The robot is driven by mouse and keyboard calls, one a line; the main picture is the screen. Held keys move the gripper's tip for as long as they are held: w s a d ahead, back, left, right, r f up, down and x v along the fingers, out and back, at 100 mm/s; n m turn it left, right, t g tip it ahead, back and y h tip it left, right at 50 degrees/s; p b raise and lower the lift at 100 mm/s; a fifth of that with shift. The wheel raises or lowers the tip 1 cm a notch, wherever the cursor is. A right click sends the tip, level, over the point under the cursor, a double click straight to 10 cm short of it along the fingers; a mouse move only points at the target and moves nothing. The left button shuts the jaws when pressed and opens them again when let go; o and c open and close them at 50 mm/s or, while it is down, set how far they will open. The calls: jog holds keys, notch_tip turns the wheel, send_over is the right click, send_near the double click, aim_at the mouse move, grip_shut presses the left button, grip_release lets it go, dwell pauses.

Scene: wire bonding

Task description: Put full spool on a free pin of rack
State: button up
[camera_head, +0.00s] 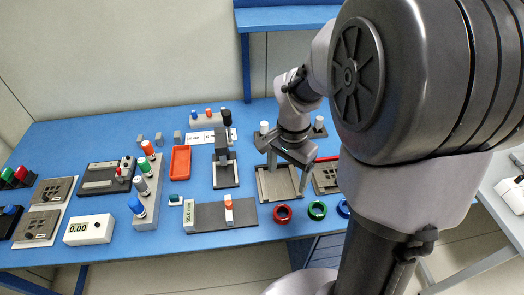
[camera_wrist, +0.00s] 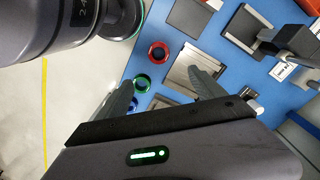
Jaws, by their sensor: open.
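I cannot tell for sure which thing is the full spool or the rack. A light block (camera_head: 146,208) at centre left carries a row of upright coloured pieces in orange, grey, green and blue. Another pale block (camera_head: 207,119) at the back holds small coloured pieces. A red ring (camera_head: 282,213), a green ring (camera_head: 317,210) and a blue ring (camera_head: 343,208) lie at the front edge. The red ring (camera_wrist: 158,52) and green ring (camera_wrist: 141,83) also show in the wrist view. My gripper (camera_head: 288,166) is open and empty above a grey square fixture (camera_head: 267,190); its fingers (camera_wrist: 158,76) straddle that area in the wrist view.
An orange tray (camera_head: 180,163), a dark upright device (camera_head: 223,170) and a flat grey plate (camera_head: 210,217) stand left of my gripper. White cylinders (camera_head: 264,127) (camera_head: 319,121) stand behind it. A white meter (camera_head: 90,229) is at the front left. Some bare blue table (camera_head: 75,140) shows at the back left.

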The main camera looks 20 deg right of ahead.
jog(key=f+b, duration=0.1)
jog(key=f, duration=0.3)
jog(key=f+b, duration=0.2)
jog(key=f, duration=0.2)
jog(key=s+f+b, duration=0.1)
jog(key=f+b, duration=0.1)
jog(key=f, duration=0.2)
jog(key=shift+a, duration=0.25)
jog(key=f+b, duration=0.1)
jog(key=f, duration=0.1)
jog(key=f+b, duration=0.2)
jog(key=f, duration=0.1)
jog(key=shift+w+d+f, duration=0.2)
jog(key=shift+w+f, duration=0.1)
jog(key=shift+w, duration=0.05)
jog(key=shift+r, duration=0.2)
jog(key=shift+c, duration=0.2)
jog(key=shift+r, duration=0.1)
jog(key=c, duration=1.5)
